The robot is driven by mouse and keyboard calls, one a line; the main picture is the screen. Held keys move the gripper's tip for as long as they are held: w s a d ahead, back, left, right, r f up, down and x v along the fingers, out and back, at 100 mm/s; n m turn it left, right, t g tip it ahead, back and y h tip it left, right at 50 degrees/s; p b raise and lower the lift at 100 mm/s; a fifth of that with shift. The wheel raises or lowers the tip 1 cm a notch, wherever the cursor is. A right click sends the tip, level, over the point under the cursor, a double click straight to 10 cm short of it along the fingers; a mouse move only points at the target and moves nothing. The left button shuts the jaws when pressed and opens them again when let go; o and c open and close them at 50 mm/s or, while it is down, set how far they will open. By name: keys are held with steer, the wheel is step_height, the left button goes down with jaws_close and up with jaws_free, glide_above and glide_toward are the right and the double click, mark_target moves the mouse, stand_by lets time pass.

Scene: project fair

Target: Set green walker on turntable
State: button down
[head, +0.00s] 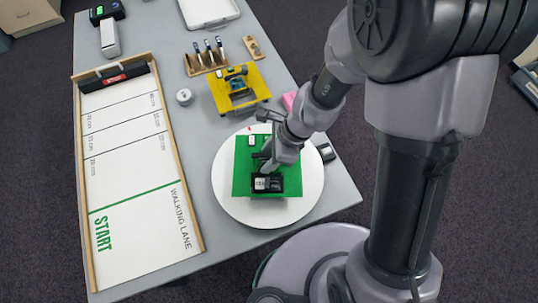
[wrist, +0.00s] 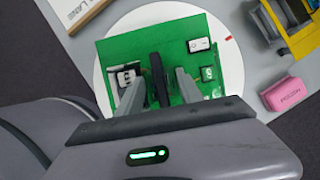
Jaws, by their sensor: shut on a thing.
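The green walker (head: 243,181) has a flat green top with a black-and-white part, a small white block and a black upright piece. It is over the round white turntable (head: 230,206), within its rim in the head view. I cannot tell whether its underside touches the disc. My gripper (head: 266,168) comes down from above onto it. In the wrist view my gripper (wrist: 158,82) has its grey fingers on either side of the black upright piece of the green walker (wrist: 120,50), shut on it. The turntable (wrist: 101,88) shows around the walker there.
A yellow walker (head: 258,80) stands behind the turntable. A pink eraser (wrist: 287,94) lies beside it. A walking lane board (head: 130,160) fills the left of the table. A tool rack (head: 205,62), a small round grey item (head: 184,97) and a white tray (head: 208,12) are further back.

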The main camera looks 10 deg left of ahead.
steer(key=c, duration=0.8)
jaws_free()
steer(key=shift+o, duration=0.2)
steer(key=shift+r+p, duration=0.35)
steer(key=shift+p, duration=0.05)
steer(key=d+r+n+t+p, duration=0.1)
steer(key=d+r+n+p, duration=0.2)
steer(key=r, duration=0.8)
steer(key=d+r+n+t+p, duration=0.1)
steer(key=d+r+n+p, duration=0.3)
steer(key=r, duration=0.6)
steer(key=s+d+r+n+t+h+b, duration=0.1)
steer(key=s+d+r+n+t+h, duration=0.1)
steer(key=s+d+r+n+t, duration=0.2)
steer(key=s+d+r, duration=0.3)
steer(key=d+r, duration=0.2)
steer(key=r, duration=0.2)
steer(key=shift+n, duration=0.4)
